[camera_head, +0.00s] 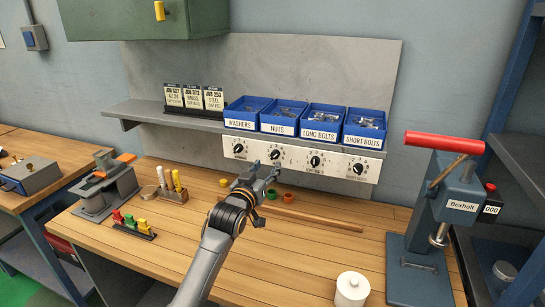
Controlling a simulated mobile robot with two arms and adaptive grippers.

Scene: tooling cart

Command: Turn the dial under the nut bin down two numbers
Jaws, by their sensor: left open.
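The blue nut bin (282,118), labelled NUTS, stands on the grey shelf between the washers bin and the long bolts bin. Below it, on a white panel, is its black dial (275,154) with small number marks around it. The numbers are too small to read. My left gripper (260,172) is open, in front of and just below this dial, with its fingers pointing toward the panel. I cannot tell whether it touches the dial. My right gripper is not in view.
Neighbouring dials sit under the washers (239,148), long bolts (315,162) and short bolts (358,168) bins. A wooden rod (315,220) and small coloured rings lie on the bench. A red-handled press (440,215) stands right, and a white jar (351,290) at the front.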

